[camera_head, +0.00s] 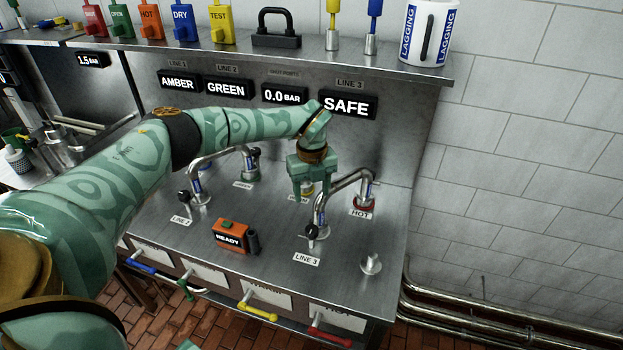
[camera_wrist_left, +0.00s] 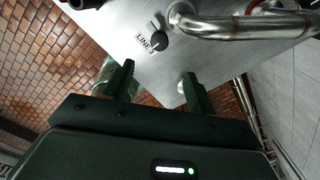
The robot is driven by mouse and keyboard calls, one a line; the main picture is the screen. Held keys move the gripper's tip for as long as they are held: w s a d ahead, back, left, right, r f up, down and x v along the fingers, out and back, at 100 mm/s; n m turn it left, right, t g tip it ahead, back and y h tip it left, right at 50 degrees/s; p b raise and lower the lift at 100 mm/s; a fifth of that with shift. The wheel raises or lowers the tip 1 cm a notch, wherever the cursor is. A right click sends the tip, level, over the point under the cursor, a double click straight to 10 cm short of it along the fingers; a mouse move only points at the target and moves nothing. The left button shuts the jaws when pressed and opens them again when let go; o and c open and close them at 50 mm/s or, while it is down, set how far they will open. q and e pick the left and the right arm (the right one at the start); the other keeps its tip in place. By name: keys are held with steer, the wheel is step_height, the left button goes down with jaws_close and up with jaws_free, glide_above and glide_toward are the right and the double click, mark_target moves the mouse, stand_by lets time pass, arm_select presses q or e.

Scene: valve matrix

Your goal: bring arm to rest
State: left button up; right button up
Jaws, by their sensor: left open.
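My left gripper (camera_head: 311,190) hangs over the steel bench (camera_head: 285,262), fingers downward, beside the LINE 3 chrome pipe (camera_head: 340,186). In the left wrist view the gripper (camera_wrist_left: 158,85) is open, with nothing between its fingers. Beyond the fingers are the LINE 3 black knob (camera_wrist_left: 159,41) and a stretch of the chrome pipe (camera_wrist_left: 230,30). My left arm (camera_head: 110,165) reaches across from the left of the head view, passing in front of the panel. In the head view the gripper hides part of a yellow fitting and its label. My right gripper is not visible.
A second chrome pipe (camera_head: 222,152) arches at LINE 2. An orange READY box (camera_head: 229,234) sits on the bench. Above, a shelf (camera_head: 285,57) bears colored tags, a black padlock (camera_head: 276,27) and a LAGGING roll (camera_head: 428,32). Colored drawer handles line the front. Wall pipes (camera_head: 500,315) run at right.

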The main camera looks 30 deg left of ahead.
arm_select(q)
step_height(320, 180, up, 2)
steer(key=shift+r, duration=0.25)
stand_by(0.4)
